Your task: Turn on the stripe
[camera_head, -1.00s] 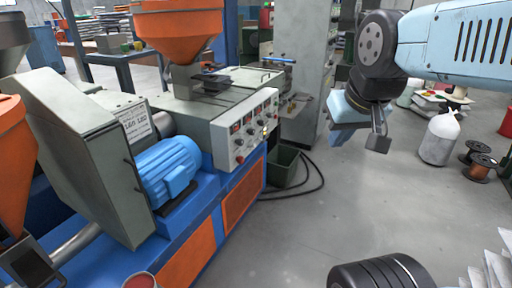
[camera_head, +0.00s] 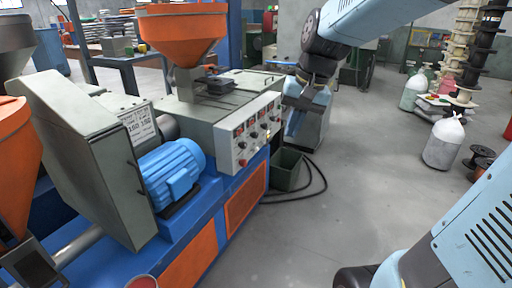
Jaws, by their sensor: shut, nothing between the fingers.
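The machine's grey control panel (camera_head: 228,152) faces right, with small red displays and several dark and red knobs or switches. A small yellowish switch (camera_head: 268,133) shows near its right part. Any labels are too small to read, so I cannot tell which control belongs to the stripe. My gripper (camera_head: 291,104) is shut and empty at the right end of the panel, close to it in the picture. My wrist partly covers the fingers, and I cannot tell whether they touch the panel.
An orange hopper (camera_head: 182,35) stands above the panel, and a blue motor (camera_head: 172,172) is at its left. A dark green bin (camera_head: 285,170) with black hoses is on the floor below. Clear floor lies right of the machine. A white bag (camera_head: 443,142) stands farther right.

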